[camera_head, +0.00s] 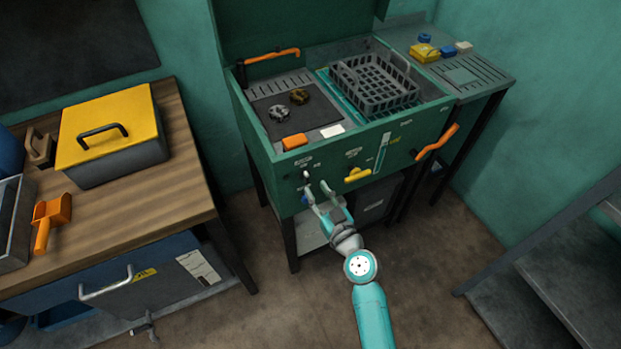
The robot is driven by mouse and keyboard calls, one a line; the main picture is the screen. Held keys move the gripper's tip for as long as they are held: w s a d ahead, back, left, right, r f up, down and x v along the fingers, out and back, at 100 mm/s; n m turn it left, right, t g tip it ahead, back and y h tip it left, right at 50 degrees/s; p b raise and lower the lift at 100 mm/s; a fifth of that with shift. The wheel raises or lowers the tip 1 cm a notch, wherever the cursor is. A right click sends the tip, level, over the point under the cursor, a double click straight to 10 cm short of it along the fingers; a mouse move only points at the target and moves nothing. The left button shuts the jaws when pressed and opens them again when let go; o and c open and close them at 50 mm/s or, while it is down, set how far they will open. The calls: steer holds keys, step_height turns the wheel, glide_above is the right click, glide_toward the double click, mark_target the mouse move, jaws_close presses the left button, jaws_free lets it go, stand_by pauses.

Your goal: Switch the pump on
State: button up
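The green wash station (292,178) stands against the back wall with controls on its front panel. A small white-tipped switch (306,174) sits at the panel's left, under a small label. A blue knob (304,200) lies just below it, and a yellow handle (357,174) is further right. The labels are too small to read, so I cannot tell for sure which control is the pump's. My gripper (317,188) is in front of the panel, just below and right of the white-tipped switch. Its fingers are spread, with nothing visible between them. Contact with the panel cannot be told.
An orange lever (437,142) juts from the station's right front. A grey basket (376,86) and an orange block (295,141) are on top. A wooden bench (180,170) with a yellow-lidded box (108,125) is at left; steps (560,270) are at right. Floor between is clear.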

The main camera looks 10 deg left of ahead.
mark_target(307, 176)
steer(key=shift+x, duration=2.6)
steer(key=shift+c, duration=0.2)
jaws_close()
